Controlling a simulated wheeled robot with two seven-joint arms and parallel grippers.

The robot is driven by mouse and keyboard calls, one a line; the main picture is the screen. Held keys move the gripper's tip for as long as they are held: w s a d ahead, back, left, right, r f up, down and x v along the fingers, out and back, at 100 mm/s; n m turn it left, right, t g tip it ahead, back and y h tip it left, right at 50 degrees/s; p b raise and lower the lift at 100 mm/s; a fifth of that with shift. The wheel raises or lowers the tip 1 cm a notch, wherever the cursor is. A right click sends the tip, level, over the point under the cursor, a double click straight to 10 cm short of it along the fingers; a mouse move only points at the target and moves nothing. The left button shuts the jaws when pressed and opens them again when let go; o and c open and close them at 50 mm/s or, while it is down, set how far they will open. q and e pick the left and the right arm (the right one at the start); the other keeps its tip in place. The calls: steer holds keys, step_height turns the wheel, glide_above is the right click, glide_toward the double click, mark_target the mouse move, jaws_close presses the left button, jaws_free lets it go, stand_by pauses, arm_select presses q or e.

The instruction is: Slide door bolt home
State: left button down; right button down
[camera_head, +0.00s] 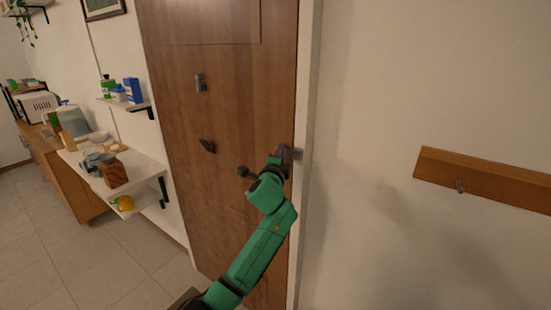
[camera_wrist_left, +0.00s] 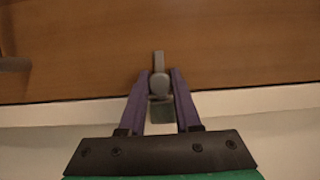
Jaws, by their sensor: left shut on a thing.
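The brown wooden door (camera_head: 200,190) stands against its white frame (camera_head: 307,90). The grey door bolt (camera_head: 294,153) sits at the door's right edge, reaching toward the frame. In the left wrist view the bolt (camera_wrist_left: 159,84) shows as a grey bar with a round knob and a block near the frame. My left gripper (camera_head: 276,164) is at the bolt, its arm rising from below. In the left wrist view its two purple fingers (camera_wrist_left: 160,76) are on either side of the knob, shut on it. How far the bolt enters its keeper is hard to tell. My right gripper is out of view.
Two small dark fittings, one upper (camera_head: 200,82) and one lower (camera_head: 208,146), are on the door. A wooden rail with a hook (camera_head: 485,180) is on the right wall. A white shelf (camera_head: 150,168) with several items stands left of the door. The floor at left is clear.

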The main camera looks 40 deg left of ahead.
arm_select(q)
steer(key=c, duration=0.6)
jaws_free()
steer(key=shift+w+d, duration=0.2)
steer(key=shift+d, duration=0.05)
steer(key=shift+s, duration=0.1)
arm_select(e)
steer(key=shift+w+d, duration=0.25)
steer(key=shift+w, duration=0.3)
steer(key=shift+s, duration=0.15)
arm_select(q)
steer(key=b+v, duration=0.4)
steer(key=v, duration=1)
steer(key=shift+s, duration=0.3)
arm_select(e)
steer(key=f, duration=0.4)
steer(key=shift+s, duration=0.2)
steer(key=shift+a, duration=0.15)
